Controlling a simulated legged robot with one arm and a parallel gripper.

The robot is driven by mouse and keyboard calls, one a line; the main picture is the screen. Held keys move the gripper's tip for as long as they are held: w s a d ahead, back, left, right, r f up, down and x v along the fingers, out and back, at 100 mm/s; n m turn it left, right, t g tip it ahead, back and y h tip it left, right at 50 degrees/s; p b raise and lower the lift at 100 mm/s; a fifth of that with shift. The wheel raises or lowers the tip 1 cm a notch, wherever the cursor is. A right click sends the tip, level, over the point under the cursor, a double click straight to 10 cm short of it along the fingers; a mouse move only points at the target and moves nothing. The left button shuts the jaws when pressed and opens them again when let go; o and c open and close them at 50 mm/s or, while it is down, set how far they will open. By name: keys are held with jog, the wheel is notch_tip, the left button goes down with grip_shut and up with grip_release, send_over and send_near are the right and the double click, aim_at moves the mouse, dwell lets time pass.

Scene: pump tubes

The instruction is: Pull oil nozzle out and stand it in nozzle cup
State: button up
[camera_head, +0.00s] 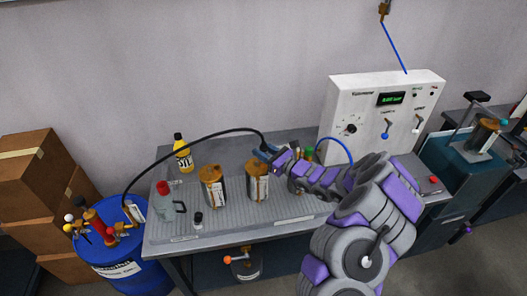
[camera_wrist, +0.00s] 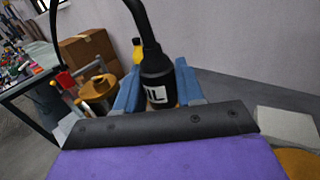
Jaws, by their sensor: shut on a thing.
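The black oil nozzle (camera_wrist: 156,82), with a white label reading "IL" in view, is between the blue fingers of my gripper (camera_wrist: 160,95) in the wrist view. My gripper is shut on it. In the head view my gripper (camera_head: 267,153) is above the back middle of the grey table (camera_head: 170,232), behind the copper-coloured cylinders. A black hose (camera_head: 190,139) arcs from the nozzle left to the blue barrel (camera_head: 112,252). The nozzle's lower end is hidden by my gripper in the wrist view. I cannot clearly tell which thing is the nozzle cup.
Copper-topped cylinders (camera_head: 212,188) (camera_head: 257,181), a yellow oil bottle (camera_head: 183,156), a grey can with a red cap (camera_head: 167,200) and a small dark bottle (camera_head: 198,221) stand on the table. A white control box (camera_head: 365,120) stands behind my arm. Boxes (camera_head: 35,170) are left.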

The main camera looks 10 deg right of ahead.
grip_shut()
jog(key=shift+r+p, duration=0.35)
jog(key=shift+r, duration=0.35)
dwell(0.5)
jog(key=shift+r+p, duration=0.9)
jog(key=shift+r, duration=1)
